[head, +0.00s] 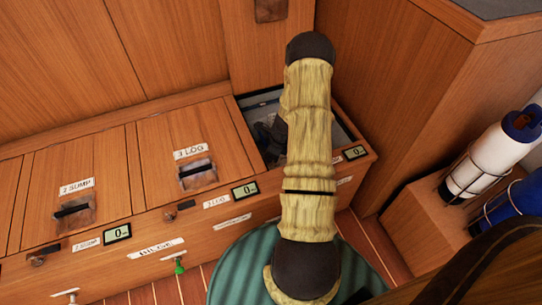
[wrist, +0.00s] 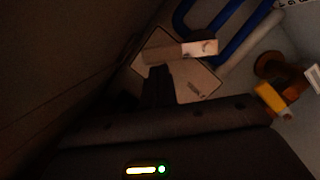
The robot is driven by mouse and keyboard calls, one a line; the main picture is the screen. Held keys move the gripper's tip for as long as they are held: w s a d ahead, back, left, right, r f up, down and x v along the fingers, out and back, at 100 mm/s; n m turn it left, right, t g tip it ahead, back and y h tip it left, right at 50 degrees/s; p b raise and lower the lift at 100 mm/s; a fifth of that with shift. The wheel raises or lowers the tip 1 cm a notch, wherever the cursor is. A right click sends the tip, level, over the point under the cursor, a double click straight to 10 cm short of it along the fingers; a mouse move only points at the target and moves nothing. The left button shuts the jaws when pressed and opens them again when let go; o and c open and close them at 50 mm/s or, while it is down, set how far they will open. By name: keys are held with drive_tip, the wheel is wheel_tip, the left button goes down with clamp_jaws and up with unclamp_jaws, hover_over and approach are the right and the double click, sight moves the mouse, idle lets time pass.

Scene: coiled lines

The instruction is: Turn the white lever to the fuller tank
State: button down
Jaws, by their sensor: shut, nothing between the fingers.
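In the dim wrist view, the dark fingertips of my gripper (wrist: 158,72) are shut and empty, in front of a pale plate (wrist: 200,86). A small white block (wrist: 200,47) lies just above and right of the fingertips, apart from them in the picture. Another whitish piece (wrist: 312,78) shows at the right edge, near a brown-orange round fitting (wrist: 272,66) and a yellow piece (wrist: 269,98). I cannot tell which pale piece is the white lever. No tank or level is clearly visible. In the head view my arm hides my gripper and part of the open compartment (head: 240,110).
Blue pipes (wrist: 240,32) and a pale pipe (wrist: 248,47) run above the plate. Closed lids marked 2 SUMP (head: 98,205) and 3 LOG (head: 155,150) lie left of the opening. A white bottle (head: 490,160) and a blue one (head: 505,215) stand racked at right.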

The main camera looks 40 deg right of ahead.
drive_tip(key=shift+w+d+p, duration=0.1)
drive_tip(key=shift+d+p, duration=0.35)
drive_tip(key=shift+d, duration=0.4)
drive_tip(key=p+v, duration=0.8)
drive_tip(key=v, duration=0.2)
drive_tip(key=shift+p, duration=0.4)
drive_tip(key=shift+a, duration=0.2)
